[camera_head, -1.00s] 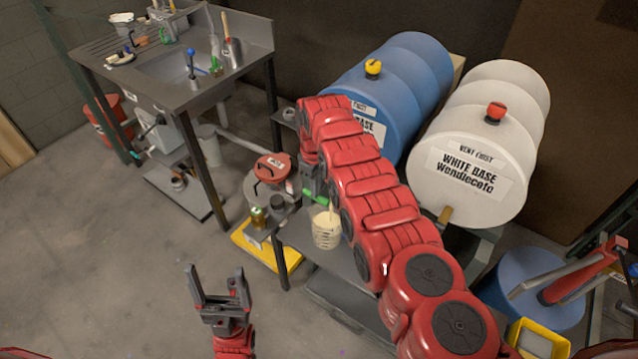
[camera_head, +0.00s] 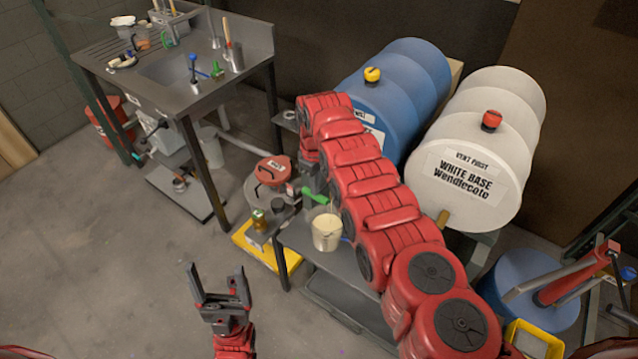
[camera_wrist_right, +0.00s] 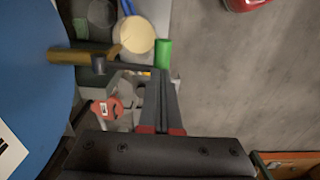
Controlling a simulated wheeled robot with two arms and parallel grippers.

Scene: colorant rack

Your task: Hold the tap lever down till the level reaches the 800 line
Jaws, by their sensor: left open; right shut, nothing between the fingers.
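A clear measuring jug (camera_head: 326,238) with cream liquid stands upright on the low stand below the blue drum's tap. Its line marks are too small to read, so I cannot tell the level against the 800 line. The green tap lever (camera_head: 315,197) shows just above and left of the jug, and in the right wrist view (camera_wrist_right: 163,53). The brass tap (camera_wrist_right: 82,54) is beside the jug's cream surface (camera_wrist_right: 137,35). My right gripper (camera_wrist_right: 158,84) is shut and empty, its tips close to the lever; contact is unclear. My left gripper (camera_head: 217,275) is open and empty over the floor.
The blue drum (camera_head: 408,85) and the white drum (camera_head: 470,165) lie behind my right arm. A red-lidded can (camera_head: 272,172) stands left of the jug. A yellow tray (camera_head: 262,247) is on the floor. A sink bench (camera_head: 180,75) is at upper left.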

